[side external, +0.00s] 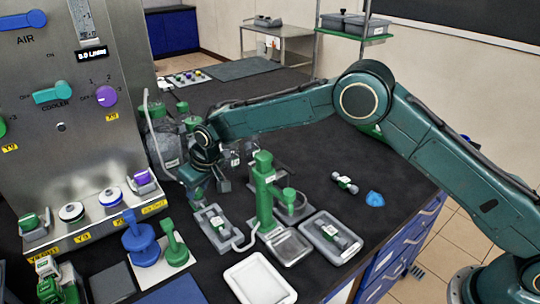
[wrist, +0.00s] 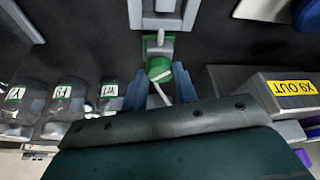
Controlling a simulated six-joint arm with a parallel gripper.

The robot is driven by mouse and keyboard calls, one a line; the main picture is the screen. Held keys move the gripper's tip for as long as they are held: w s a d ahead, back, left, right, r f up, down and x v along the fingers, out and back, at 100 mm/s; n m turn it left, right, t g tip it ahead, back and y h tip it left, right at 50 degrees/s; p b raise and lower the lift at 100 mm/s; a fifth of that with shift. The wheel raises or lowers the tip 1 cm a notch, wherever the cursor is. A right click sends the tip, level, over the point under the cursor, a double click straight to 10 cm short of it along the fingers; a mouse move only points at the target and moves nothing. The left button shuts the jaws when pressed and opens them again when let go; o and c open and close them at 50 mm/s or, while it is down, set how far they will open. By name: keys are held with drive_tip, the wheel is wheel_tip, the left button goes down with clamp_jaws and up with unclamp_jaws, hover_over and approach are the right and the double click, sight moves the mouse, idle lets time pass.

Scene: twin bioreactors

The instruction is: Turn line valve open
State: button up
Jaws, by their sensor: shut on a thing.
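My gripper is in the middle of the side external view (side external: 197,190), pointing down beside the bioreactor panel. In the wrist view its two blue fingers (wrist: 158,92) are closed on a small green part with a pale bar or tube across it, which I take to be the line valve (wrist: 159,68). A grey fixture (wrist: 160,20) lies just beyond it. In the side external view the arm and fingers hide the held part. The angle of its handle cannot be read clearly.
A grey tray with a fitting (side external: 217,243) lies just in front of my gripper. A tall green stand (side external: 264,190) rises to the right. Labelled glass vessels (wrist: 62,97) stand at left in the wrist view. A box marked X9 OUT (wrist: 250,88) is at right.

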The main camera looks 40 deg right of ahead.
drive_tip(key=n, duration=0.2)
drive_tip(key=n+g+y, duration=0.1)
drive_tip(key=n, duration=0.2)
drive_tip(key=shift+w+d+n+y, duration=0.15)
drive_tip(key=shift+d+n+y, duration=0.15)
drive_tip(key=shift+y, duration=0.1)
drive_tip(key=shift+w+n+g+y, duration=0.15)
drive_tip(key=shift+n+g, duration=0.3)
drive_tip(key=shift+n, duration=0.65)
drive_tip(key=shift+n+g+y, duration=0.25)
drive_tip(key=shift+n+g, duration=0.2)
drive_tip(key=shift+n, duration=0.65)
drive_tip(key=o, duration=1)
drive_tip(key=shift+c, duration=0.2)
drive_tip(key=v, duration=1.4)
